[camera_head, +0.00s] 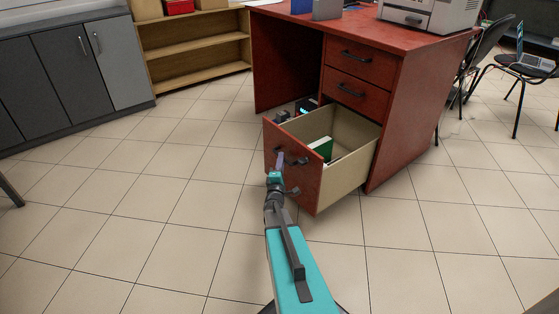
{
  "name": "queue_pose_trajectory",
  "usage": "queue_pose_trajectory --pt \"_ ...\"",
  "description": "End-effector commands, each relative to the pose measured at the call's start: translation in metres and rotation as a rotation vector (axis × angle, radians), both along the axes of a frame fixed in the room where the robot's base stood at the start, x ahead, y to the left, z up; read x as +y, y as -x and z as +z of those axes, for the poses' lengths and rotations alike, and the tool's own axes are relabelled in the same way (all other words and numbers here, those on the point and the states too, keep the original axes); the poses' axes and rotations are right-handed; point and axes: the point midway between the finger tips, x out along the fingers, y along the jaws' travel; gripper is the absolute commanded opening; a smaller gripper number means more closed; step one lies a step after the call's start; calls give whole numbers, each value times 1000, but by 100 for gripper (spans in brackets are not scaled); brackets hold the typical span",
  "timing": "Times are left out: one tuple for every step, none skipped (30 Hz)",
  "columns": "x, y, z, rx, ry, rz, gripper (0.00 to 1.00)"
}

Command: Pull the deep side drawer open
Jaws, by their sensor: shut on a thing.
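The deep side drawer (350,156) is the bottom drawer of the red-brown desk (413,103). It stands pulled well out, and its beige inner side and part of its inside show. A green and white item (321,147) sits inside it. My gripper (280,160) is at the drawer's red-brown front, at the height of its dark handle (301,161). The gripper is shut on the handle, though the arm hides much of the contact.
Two shut drawers (358,75) are above. A printer (428,14) stands on the desk. Chairs (489,52) are at right, a low shelf (195,50) and grey cabinets (75,75) at left. The tiled floor in front of the drawer is clear.

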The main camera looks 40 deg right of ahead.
Motion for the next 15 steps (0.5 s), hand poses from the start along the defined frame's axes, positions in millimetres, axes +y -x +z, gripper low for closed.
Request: queue_pose_trajectory --pt "-2 2 0 -2 -3 -4 0" --pt "-2 2 0 -2 -2 -5 0" --pt "-3 2 0 -2 -2 -5 0" --pt "-3 2 0 -2 -2 -6 0" --pt "-4 3 0 -2 -2 -6 0" --pt "-4 3 0 -2 -2 -7 0" --pt "-5 3 0 -2 -2 -7 0" --pt "-5 3 0 -2 -2 -7 0" --pt "-5 3 0 -2 -1 -7 0" --pt "-6 3 0 -2 -1 -7 17" --pt "-6 3 0 -2 -1 -8 22" --pt "-6 3 0 -2 -1 -7 29" --pt "-6 3 0 -2 -1 -7 31" --pt "-6 3 0 -2 -1 -7 31" --pt "-6 3 0 -1 -1 -7 31"
